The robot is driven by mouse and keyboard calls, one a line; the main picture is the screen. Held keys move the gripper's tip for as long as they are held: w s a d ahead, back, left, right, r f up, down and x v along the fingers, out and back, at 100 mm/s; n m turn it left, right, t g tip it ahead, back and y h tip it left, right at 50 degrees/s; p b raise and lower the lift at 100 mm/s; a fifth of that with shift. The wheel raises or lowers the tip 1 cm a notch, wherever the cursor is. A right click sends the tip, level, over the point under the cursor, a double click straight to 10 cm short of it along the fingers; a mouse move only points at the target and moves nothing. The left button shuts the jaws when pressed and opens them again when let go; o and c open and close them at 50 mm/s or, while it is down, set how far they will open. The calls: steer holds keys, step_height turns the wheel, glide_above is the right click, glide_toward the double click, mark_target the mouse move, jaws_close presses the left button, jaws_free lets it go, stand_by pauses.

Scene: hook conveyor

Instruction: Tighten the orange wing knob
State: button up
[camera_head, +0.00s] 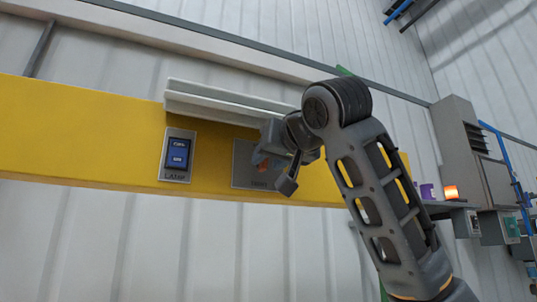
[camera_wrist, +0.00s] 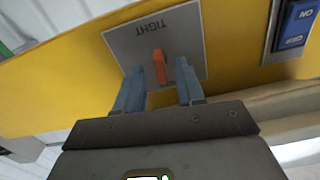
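The orange wing knob (camera_wrist: 160,67) stands on a grey plate (camera_wrist: 125,43) marked TIGHT, fixed to a yellow beam (camera_wrist: 60,92). In the wrist view its flat wing points along the fingers. In the head view a bit of the orange knob (camera_head: 263,166) shows on the plate (camera_head: 242,166), mostly hidden by my gripper (camera_head: 272,164). In the wrist view my gripper (camera_wrist: 160,73) is open. Its two blue-grey fingers lie left and right of the knob, with a gap on each side. I cannot tell how deep the fingertips reach along it.
A blue LAMP switch (camera_head: 178,155) sits on the beam left of the plate. A pale ledge (camera_head: 225,108) juts out just above the plate. At the right are a shelf with a purple item (camera_head: 428,191), a lit orange lamp (camera_head: 451,192) and grey boxes.

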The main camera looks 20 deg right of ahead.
steer(key=shift+w, duration=0.55)
jaws_close()
